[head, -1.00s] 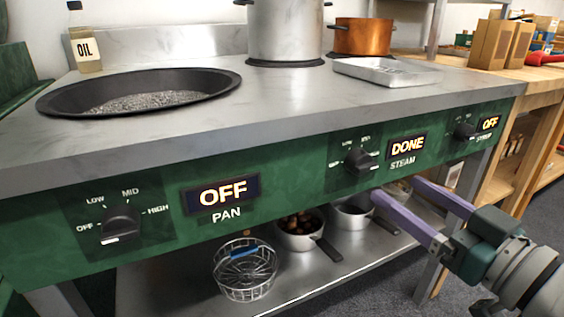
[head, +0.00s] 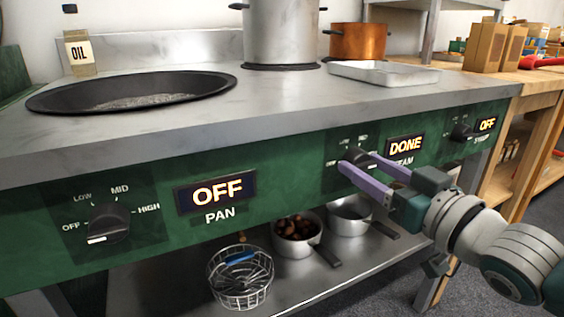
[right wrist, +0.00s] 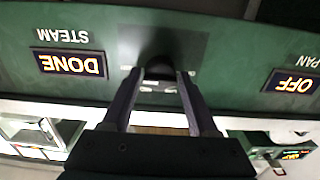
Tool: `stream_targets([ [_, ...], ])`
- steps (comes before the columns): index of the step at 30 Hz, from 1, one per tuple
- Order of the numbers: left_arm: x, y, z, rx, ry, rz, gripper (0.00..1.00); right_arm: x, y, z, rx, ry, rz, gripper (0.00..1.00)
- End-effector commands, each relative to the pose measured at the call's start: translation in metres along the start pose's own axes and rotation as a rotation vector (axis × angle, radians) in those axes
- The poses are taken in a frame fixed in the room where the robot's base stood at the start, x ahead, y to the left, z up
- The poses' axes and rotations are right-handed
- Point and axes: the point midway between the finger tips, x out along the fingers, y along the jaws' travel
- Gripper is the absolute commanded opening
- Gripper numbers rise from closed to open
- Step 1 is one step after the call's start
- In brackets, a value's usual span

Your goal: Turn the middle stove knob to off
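In the right wrist view the knob (right wrist: 159,68) sits between the fingertips (right wrist: 158,76). The fingers are spread around it; whether they touch it is too small to tell. The fingers and dark surroundings hide where its pointer stands. My left gripper is not in view.
The PAN knob (head: 109,223) is at the left with an OFF display (head: 217,192). The right knob (head: 462,131) also has an OFF display (head: 487,124). Pots (head: 298,234) and a wire basket (head: 240,276) stand on the lower shelf. A steel pot (head: 283,35) stands on top.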

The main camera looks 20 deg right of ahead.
Motion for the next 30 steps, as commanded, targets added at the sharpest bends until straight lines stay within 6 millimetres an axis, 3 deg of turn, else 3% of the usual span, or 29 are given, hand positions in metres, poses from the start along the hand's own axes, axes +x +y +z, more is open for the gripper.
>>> stream_targets([
  [2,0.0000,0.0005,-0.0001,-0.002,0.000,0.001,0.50,-0.0001,0.0000,0.0001,0.000,0.000,0.000,0.49],
  [15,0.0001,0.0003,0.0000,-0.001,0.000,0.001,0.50,-0.0002,0.0000,0.0002,0.000,0.000,0.000,0.00],
  [30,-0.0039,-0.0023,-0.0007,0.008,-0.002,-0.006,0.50,-0.0002,0.0001,-0.0004,-0.112,-0.001,0.001,0.00],
])
